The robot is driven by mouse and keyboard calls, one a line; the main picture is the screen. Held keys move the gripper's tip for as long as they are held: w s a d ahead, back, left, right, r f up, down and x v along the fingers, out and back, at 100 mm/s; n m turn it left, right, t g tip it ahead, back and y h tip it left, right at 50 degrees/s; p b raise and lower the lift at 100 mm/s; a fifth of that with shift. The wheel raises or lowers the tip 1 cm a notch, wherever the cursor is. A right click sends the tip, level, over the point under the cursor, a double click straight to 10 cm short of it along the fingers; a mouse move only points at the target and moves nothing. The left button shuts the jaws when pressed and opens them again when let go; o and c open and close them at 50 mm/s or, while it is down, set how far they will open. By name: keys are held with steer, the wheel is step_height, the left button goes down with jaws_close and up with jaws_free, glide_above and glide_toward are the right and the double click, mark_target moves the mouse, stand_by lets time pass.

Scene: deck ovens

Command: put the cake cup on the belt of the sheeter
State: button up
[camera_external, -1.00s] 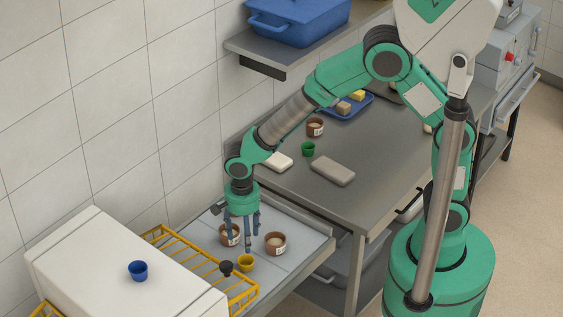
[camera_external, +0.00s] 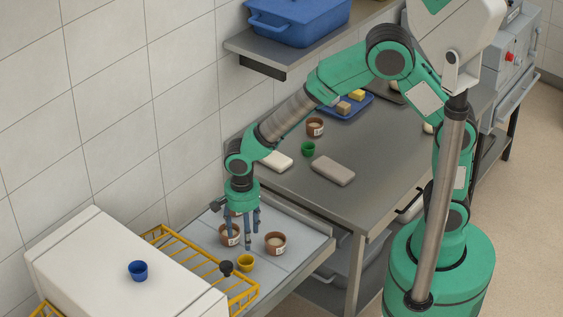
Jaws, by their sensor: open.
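My gripper (camera_external: 242,239) is open and points down over the grey belt (camera_external: 283,225) of the sheeter. Two brown cups with white labels and pale contents stand upright on this belt. The left brown cup (camera_external: 229,236) is at the fingers, which partly cover it; I cannot tell whether they touch it. The right brown cup (camera_external: 275,243) is just right of the fingers, apart from them. A similar brown cup (camera_external: 315,127) stands on the steel table. Which one is the cake cup I cannot tell for certain.
A yellow cup (camera_external: 245,263) stands on the belt near the yellow wire guard (camera_external: 205,266). A blue cup (camera_external: 138,271) is on the white housing (camera_external: 105,255). The steel table (camera_external: 370,190) holds a green cup (camera_external: 308,149), pale blocks and a blue tray (camera_external: 347,109).

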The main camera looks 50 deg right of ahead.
steer(key=s+d+r+n+t, duration=0.25)
steer(key=d+r+n, duration=0.35)
steer(key=d+r, duration=1.25)
steer(key=s+d+r+n+t, duration=0.1)
steer(key=s+d+r+n, duration=0.2)
steer(key=s+d+r, duration=0.2)
steer(key=s+d+r+n+t, duration=0.2)
steer(key=s+d+r+n, duration=0.2)
steer(key=s, duration=0.7)
steer(key=d+r, duration=0.2)
steer(key=d, duration=0.2)
steer(key=shift+s+n, duration=0.3)
steer(key=shift+s, duration=0.05)
step_height(320, 180, down, 2)
steer(key=shift+f+b, duration=0.25)
steer(key=shift+b, duration=0.95)
